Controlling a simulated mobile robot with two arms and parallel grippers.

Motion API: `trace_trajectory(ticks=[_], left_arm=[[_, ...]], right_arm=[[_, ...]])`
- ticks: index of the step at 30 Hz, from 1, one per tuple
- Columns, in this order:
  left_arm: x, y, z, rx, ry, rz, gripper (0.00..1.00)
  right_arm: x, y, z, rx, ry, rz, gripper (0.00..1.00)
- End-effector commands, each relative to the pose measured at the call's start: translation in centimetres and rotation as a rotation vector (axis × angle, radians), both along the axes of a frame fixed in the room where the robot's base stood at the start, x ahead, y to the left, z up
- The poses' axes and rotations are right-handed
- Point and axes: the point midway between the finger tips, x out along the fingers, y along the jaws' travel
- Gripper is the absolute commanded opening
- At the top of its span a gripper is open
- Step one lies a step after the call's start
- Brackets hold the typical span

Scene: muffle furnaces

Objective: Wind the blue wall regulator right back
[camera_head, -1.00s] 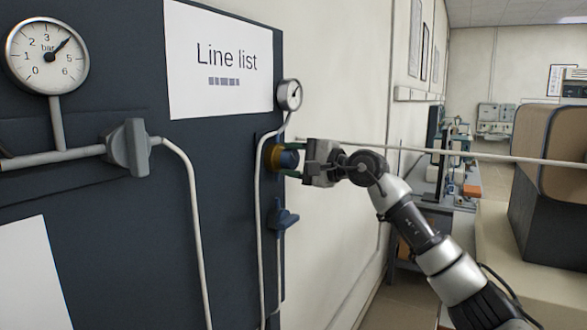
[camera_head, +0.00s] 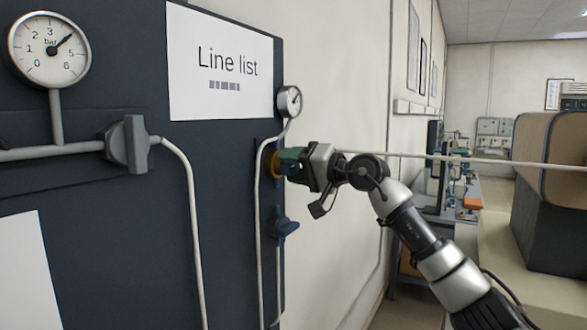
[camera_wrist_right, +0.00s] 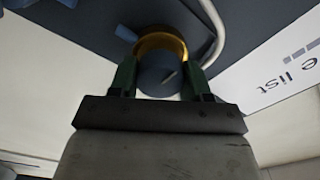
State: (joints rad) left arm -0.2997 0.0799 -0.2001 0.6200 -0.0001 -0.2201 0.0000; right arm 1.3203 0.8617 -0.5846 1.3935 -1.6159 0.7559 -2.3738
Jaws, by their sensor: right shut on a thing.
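The blue wall regulator shows in the right wrist view as a round blue knob (camera_wrist_right: 158,75) with a brass collar (camera_wrist_right: 160,42) behind it. In the head view the brass collar (camera_head: 270,163) sits at the right edge of the dark panel, and the knob is mostly hidden by my gripper. My right gripper (camera_head: 289,160) is shut on the knob, with its green fingers (camera_wrist_right: 160,80) on either side of it. The gripper is rolled to a slant. A small gauge (camera_head: 290,101) stands above the regulator; its reading is too small to tell. My left gripper is not in view.
A blue valve handle (camera_head: 285,228) is below the regulator, and a pale pipe (camera_head: 259,230) runs down close by. A large gauge (camera_head: 49,50) and a grey valve (camera_head: 128,146) are at the left. A bench with equipment (camera_head: 445,205) stands farther back.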

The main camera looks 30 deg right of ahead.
Motion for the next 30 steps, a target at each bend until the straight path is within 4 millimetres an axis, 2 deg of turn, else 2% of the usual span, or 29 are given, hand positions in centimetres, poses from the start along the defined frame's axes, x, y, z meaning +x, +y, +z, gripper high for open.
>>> trace_trajectory(ticks=[20, 21, 24, 25, 30], left_arm=[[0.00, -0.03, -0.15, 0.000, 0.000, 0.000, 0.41], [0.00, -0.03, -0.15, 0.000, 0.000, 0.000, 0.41], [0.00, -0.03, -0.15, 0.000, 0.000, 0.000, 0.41], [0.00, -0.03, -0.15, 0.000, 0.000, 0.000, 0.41], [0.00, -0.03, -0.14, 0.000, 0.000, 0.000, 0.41]], right_arm=[[0.05, 0.05, -0.22, -0.054, -0.025, 0.001, 0.24], [0.05, 0.05, -0.22, -0.054, -0.025, 0.001, 0.54], [0.04, 0.05, -0.18, -0.052, -0.026, 0.001, 0.69], [0.03, 0.04, -0.16, -0.052, -0.026, 0.001, 0.74], [0.02, 0.03, -0.09, -0.051, -0.027, 0.001, 0.74]])
